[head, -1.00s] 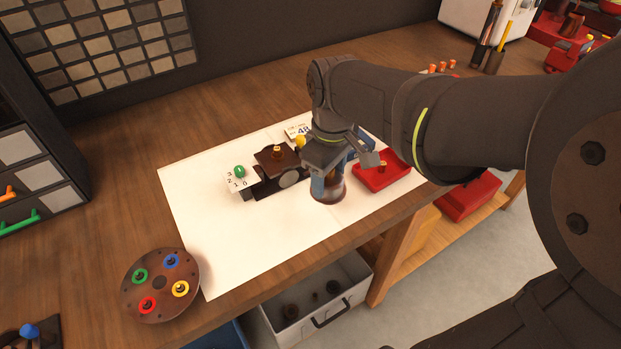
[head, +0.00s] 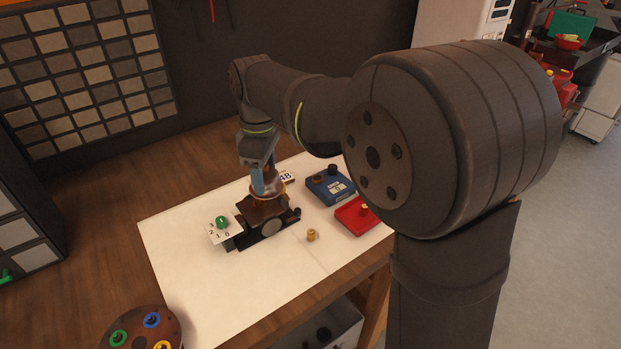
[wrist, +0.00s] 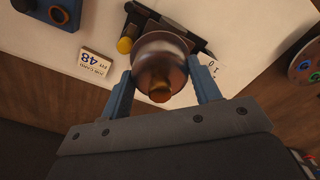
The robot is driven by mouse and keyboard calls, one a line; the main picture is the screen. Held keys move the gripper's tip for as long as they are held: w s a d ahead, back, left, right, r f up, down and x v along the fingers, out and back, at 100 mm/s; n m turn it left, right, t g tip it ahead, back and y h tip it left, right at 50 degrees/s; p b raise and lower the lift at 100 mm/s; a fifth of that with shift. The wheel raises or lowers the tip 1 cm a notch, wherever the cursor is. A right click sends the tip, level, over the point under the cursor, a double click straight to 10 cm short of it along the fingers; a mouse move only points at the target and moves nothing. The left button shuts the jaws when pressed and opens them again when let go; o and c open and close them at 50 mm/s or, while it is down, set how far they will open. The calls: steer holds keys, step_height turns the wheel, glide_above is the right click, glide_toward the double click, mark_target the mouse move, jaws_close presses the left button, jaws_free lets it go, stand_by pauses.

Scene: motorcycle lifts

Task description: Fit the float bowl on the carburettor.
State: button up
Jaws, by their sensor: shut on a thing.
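The carburettor (head: 248,212) is a brown body on a black stand near the middle of the white mat. My gripper (head: 265,188) is directly over it, pointing down. In the wrist view its two blue fingers (wrist: 163,88) are shut on the float bowl (wrist: 158,57), a rounded metallic cup with a brass plug facing the camera. The bowl hides much of the carburettor there. I cannot tell whether the bowl touches the carburettor or is just above it.
A card with numbers and a green knob (head: 222,222) stands left of the carburettor. A small brass part (head: 312,235) lies on the mat. A blue box (head: 330,186) and a red tray (head: 352,217) are to the right. The mat's front left is clear.

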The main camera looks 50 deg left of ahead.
steer(key=shift+s+a+f+n, duration=0.15)
steer(key=shift+s+a, duration=0.15)
steer(key=shift+a, duration=0.15)
steer(key=shift+s+a+r+n, duration=0.15)
steer(key=shift+s+a, duration=0.15)
steer(key=shift+a, duration=0.15)
steer(key=shift+s+a+f, duration=0.1)
steer(key=shift+a+f, duration=0.05)
steer(key=shift+f, duration=2.1)
steer(key=shift+f, duration=1.05)
steer(key=o, duration=1.5)
steer(key=shift+r, duration=0.1)
steer(key=shift+r, duration=3.95)
